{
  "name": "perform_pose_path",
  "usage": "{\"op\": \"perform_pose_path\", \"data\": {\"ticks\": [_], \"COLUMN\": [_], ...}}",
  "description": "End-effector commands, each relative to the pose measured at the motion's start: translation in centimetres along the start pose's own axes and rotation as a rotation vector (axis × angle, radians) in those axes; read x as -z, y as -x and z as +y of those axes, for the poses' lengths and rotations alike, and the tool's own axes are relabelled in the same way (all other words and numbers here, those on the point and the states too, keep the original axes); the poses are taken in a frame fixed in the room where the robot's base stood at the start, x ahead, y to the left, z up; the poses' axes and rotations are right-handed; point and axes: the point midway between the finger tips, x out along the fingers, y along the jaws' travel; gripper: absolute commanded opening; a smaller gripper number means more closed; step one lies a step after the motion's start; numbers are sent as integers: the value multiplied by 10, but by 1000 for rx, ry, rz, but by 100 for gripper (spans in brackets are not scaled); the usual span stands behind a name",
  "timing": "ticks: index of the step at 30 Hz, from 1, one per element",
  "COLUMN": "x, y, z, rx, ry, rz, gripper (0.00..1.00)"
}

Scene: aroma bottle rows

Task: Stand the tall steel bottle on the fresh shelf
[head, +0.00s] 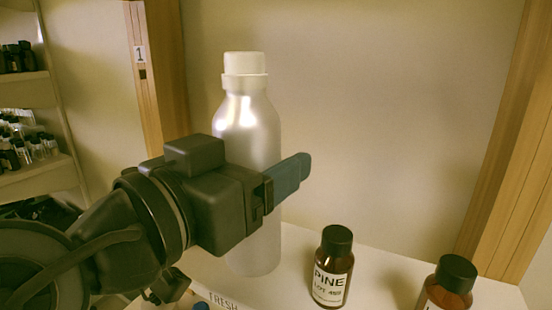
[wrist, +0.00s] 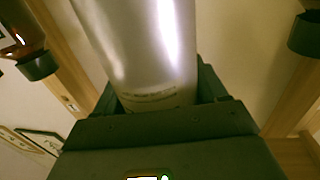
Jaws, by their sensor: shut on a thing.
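The tall steel bottle (head: 252,125), silvery with a white cap, stands upright in the jaws of my gripper (head: 278,186). In the head view a dark blue-grey finger crosses its middle and sticks out to the right. In the wrist view my gripper (wrist: 158,105) has a jaw on each side of the bottle (wrist: 140,45). The fresh shelf (head: 385,262) is a pale board with a FRESH label (head: 223,302) on its front edge. The bottle's base shows over this shelf; I cannot tell whether it touches it.
A brown PINE bottle (head: 332,268) with a black cap stands on the shelf right of the steel bottle. Another brown bottle (head: 448,285) stands farther right, partly cut off. Wooden posts (head: 160,70) flank the bay. Bare shelf shows behind the brown bottles. Racks of small bottles (head: 30,145) are at far left.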

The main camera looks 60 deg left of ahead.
Motion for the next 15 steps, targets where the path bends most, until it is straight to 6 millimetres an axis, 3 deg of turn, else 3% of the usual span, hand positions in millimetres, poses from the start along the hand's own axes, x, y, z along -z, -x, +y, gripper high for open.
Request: {"op": "perform_pose_path", "data": {"ticks": [4, 5, 12, 15], "x": [-3, -4, -3, -3], "y": [0, 0, 0, 0], "z": [0, 0, 0, 0], "rx": [0, -1, 0, 0], "ry": [-1, 0, 0, 0], "rz": [3, 0, 0, 0], "gripper": [13, 72, 95, 97]}}
